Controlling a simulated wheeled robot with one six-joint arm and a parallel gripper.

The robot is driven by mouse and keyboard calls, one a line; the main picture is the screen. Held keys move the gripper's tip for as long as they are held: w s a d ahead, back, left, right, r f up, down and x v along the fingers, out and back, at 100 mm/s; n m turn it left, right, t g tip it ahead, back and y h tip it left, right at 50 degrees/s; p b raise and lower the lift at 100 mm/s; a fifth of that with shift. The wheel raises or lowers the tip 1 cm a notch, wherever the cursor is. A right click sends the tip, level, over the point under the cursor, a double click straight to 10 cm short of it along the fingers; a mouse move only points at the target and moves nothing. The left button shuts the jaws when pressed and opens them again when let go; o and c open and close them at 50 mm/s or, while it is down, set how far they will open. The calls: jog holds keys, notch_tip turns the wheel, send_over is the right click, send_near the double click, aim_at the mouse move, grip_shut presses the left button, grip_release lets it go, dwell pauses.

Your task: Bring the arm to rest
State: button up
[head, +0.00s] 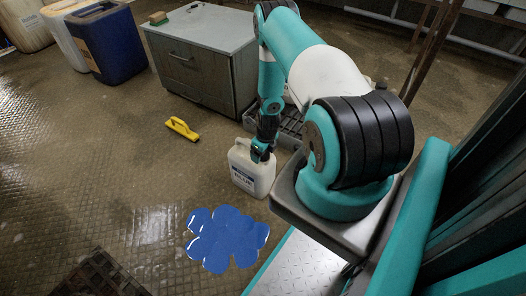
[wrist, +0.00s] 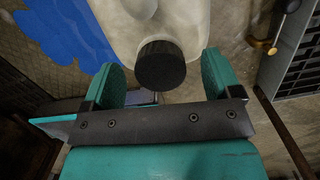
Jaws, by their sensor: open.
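My arm reaches out and down in the head view, and my gripper (head: 262,152) is at the top of a white jug (head: 250,174) with a printed label. The jug stands upright on the floor beside a blue spill. In the wrist view, my gripper (wrist: 160,78) is open, with one teal finger on each side of the jug's black cap (wrist: 160,65). The jug's pale body (wrist: 150,22) lies just beyond. Gaps show between the cap and both fingers. The gripper partly hides the jug's top in the head view.
The blue spill (head: 222,238) lies on the wet floor. A grey crate (head: 290,128) is behind the arm. A blue drum (head: 108,45) stands at upper left.

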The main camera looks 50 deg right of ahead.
jog(key=n, duration=0.6)
jog(key=shift+y, duration=0.3)
jog(key=n, duration=0.6)
jog(key=shift+n+g+y+b, duration=0.3)
jog(key=shift+b, duration=0.1)
jog(key=n+g, duration=0.1)
jog(key=n, duration=0.5)
jog(key=shift+n, duration=0.4)
jog(key=n, duration=0.6)
jog(key=shift+g+b, duration=0.3)
jog(key=c, duration=1.1)
jog(key=shift+c, duration=0.2)
